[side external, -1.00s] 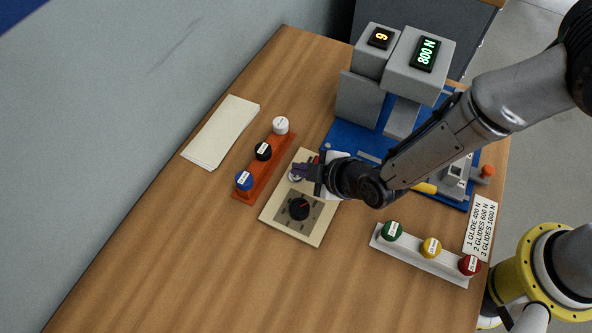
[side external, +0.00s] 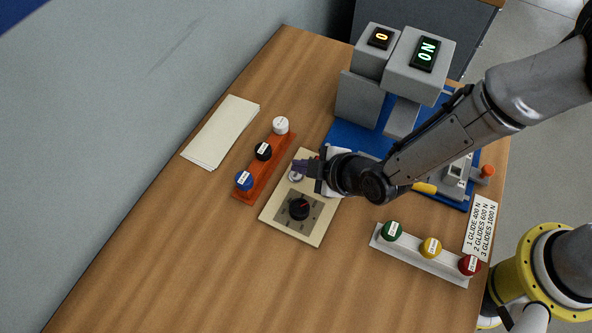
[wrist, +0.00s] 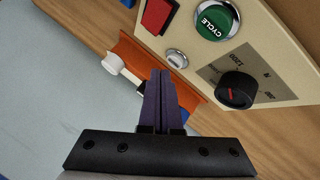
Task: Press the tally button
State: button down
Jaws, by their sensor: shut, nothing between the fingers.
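The control panel (side external: 283,229) is a beige plate on the wooden table. In the wrist view it carries a small silver button (wrist: 177,59) with a label too small to read, possibly the tally button. My gripper (wrist: 160,73) is shut and empty, its dark purple fingers together. The fingertips appear just beside the silver button in the wrist view; I cannot tell if they touch the panel. In the side view my gripper (side external: 298,167) is over the panel's upper part, partly hiding its buttons. The small display (side external: 381,38) reads 0 and the larger display (side external: 425,54) seems to read 0 N.
The panel also has a green CYCLE button (wrist: 216,20), a red button (wrist: 158,14) and a black dial (wrist: 236,90). An orange rack (side external: 265,170) with white, black and blue knobs stands close left. A white rack (side external: 418,261) is at right. The front table is clear.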

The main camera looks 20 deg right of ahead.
aim_at(302, 178)
notch_tip(302, 178, up, 5)
dwell(0.8)
dwell(0.7)
